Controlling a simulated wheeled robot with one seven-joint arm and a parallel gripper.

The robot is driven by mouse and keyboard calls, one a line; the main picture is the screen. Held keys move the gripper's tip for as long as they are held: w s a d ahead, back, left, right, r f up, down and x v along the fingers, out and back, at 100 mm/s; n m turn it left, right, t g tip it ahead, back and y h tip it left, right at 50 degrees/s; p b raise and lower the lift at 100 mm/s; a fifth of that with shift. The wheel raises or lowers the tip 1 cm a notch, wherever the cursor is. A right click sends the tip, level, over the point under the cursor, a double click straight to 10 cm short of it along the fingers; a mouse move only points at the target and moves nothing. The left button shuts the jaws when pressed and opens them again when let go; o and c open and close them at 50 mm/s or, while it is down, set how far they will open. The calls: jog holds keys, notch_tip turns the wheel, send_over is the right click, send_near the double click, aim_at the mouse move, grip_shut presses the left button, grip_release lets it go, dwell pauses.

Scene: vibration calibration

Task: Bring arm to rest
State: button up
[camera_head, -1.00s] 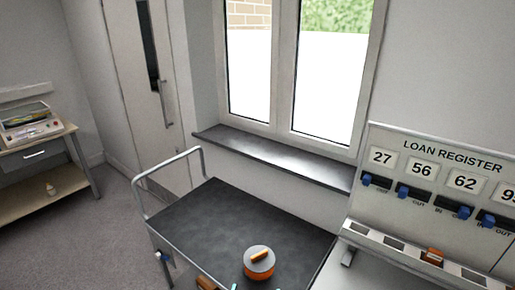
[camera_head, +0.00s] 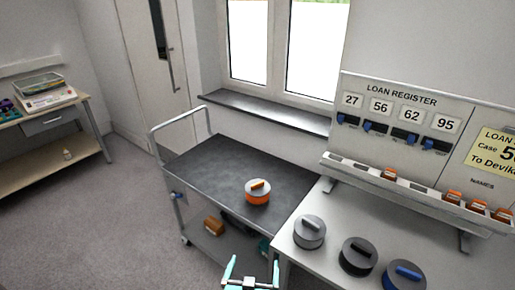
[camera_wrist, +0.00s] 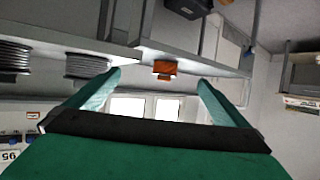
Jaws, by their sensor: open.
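My gripper (camera_head: 250,268), with teal fingers, shows at the bottom edge of the head view, in front of the trolley and the white table. In the wrist view its two fingers (camera_wrist: 158,92) stand wide apart with nothing between them that they touch. The gripper is open and empty. The wrist picture appears upside down, with the windows low and the tabletop edges high. Most of my arm is out of view.
An orange-and-grey round case (camera_head: 257,193) sits on the dark trolley top (camera_head: 215,165). A grey case (camera_head: 309,232), a black case (camera_head: 358,257) and a blue-handled case (camera_head: 404,277) stand on the white table (camera_head: 322,265). The loan register board (camera_head: 400,125) stands behind.

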jog(key=s+f+n+y, duration=0.1)
jog(key=s+f, duration=0.4)
jog(key=s, duration=0.8)
jog(key=s+r+t, duration=0.1)
jog(key=s+r, duration=0.2)
jog(key=s, duration=0.9)
jog(key=s+d+r+t, duration=0.1)
jog(key=s+r, duration=0.3)
jog(key=s, duration=0.8)
jog(key=shift+s+r+y, duration=0.15)
jog(key=shift+s+y, duration=0.05)
jog(key=shift+y, duration=0.1)
jog(key=shift+d, duration=0.1)
